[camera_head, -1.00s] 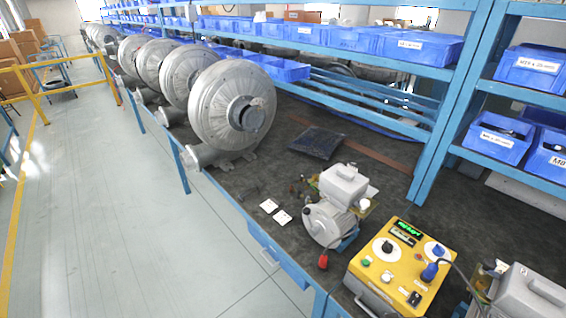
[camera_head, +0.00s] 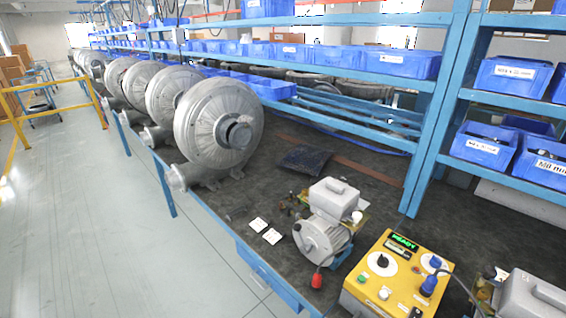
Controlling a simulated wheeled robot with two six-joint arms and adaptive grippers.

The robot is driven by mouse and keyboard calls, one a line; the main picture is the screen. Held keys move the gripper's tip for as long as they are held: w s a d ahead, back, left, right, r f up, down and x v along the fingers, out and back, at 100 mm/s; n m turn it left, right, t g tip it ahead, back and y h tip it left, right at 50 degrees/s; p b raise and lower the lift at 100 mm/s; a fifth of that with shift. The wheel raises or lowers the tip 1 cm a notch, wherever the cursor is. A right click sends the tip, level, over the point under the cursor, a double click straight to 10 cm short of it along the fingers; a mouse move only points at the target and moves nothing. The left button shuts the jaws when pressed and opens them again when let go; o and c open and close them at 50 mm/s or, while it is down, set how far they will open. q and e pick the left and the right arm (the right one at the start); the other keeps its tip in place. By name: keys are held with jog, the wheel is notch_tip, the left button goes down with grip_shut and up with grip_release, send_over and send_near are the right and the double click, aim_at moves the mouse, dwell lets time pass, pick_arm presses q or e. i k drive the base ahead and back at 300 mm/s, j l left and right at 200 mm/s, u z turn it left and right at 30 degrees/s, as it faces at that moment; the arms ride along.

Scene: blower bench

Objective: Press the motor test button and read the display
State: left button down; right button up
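A yellow test box (camera_head: 350,299) stands on the dark bench top at the lower right. Its display (camera_head: 403,242) is lit green and appears to read "READY". A black knob on a white dial (camera_head: 382,262) sits below it. A green button (camera_head: 362,279) and a white button (camera_head: 384,293) are on the panel's front part. A blue plug (camera_head: 430,284) with a dark cable is in the panel's right side. A grey motor (camera_head: 322,238) with a red-tipped plug (camera_head: 317,281) stands left of the box. Neither gripper is in view.
Large grey blowers (camera_head: 218,125) line the bench's left side. Blue shelves with blue bins (camera_head: 485,146) stand behind. Another grey motor (camera_head: 530,298) is at the right edge.

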aim_at(361, 278)
jog(key=z, duration=1.25)
